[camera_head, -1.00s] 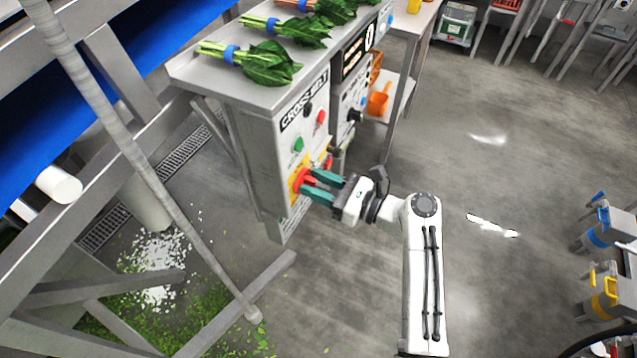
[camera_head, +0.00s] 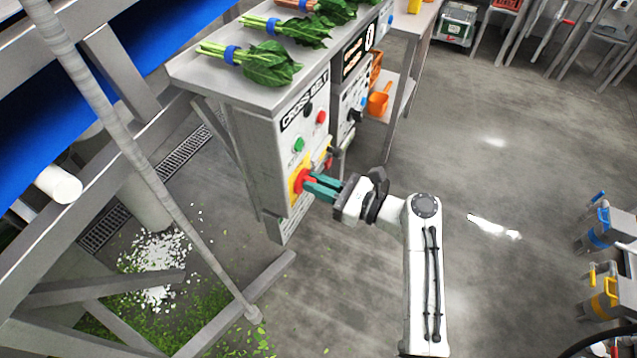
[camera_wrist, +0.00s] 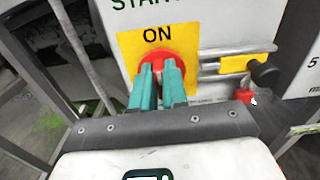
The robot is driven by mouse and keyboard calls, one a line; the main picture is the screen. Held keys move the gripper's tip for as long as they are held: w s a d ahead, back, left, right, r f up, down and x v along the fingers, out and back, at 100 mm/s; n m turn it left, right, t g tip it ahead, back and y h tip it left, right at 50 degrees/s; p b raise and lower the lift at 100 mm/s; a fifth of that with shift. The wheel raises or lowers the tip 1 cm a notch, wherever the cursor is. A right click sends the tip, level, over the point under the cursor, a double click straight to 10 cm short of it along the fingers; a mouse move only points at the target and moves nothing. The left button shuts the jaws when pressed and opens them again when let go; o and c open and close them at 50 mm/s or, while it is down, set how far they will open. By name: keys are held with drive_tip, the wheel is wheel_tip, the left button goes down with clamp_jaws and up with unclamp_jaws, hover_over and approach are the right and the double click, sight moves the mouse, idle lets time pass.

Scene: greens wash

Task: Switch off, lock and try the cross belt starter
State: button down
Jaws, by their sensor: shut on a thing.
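The cross belt starter (camera_head: 272,161) is a grey cabinet with a "CROSS BELT" label, a green button (camera_head: 299,144) and a red button (camera_head: 320,117). Low on its front is a red rotary switch (camera_head: 299,181) on a yellow plate; it also shows in the wrist view (camera_wrist: 152,58), below the word "ON". My gripper (camera_head: 312,186), with green fingers, is shut on the red switch; the fingers hide most of its handle. In the wrist view a small red object (camera_wrist: 244,96) hangs right of the switch, near metal bars with a yellow tag (camera_wrist: 236,64).
Bunches of leafy greens (camera_head: 262,64) lie on the top above the cabinet. A second panel (camera_head: 351,97) adjoins on the right. A sloping metal frame (camera_head: 150,170) stands at left.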

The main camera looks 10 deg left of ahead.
drive_tip(key=shift+s+a+f+n+b, duration=0.15)
drive_tip(key=shift+n+b, duration=1.25)
drive_tip(key=shift+n, duration=1.45)
drive_tip(key=shift+s+d+f+n+b, duration=0.1)
drive_tip(key=shift+s+f+n+b, duration=0.15)
drive_tip(key=shift+n+b, duration=1.95)
drive_tip(key=shift+s+a+f+n+b, duration=0.2)
drive_tip(key=shift+n+b, duration=0.45)
drive_tip(key=shift+n, duration=2.9)
drive_tip(key=shift+d, duration=0.1)
drive_tip(key=c, duration=1.1)
unclamp_jaws()
drive_tip(key=shift+w, duration=0.1)
drive_tip(key=shift+c, duration=0.2)
drive_tip(key=v, duration=1)
drive_tip(key=shift+d, duration=0.4)
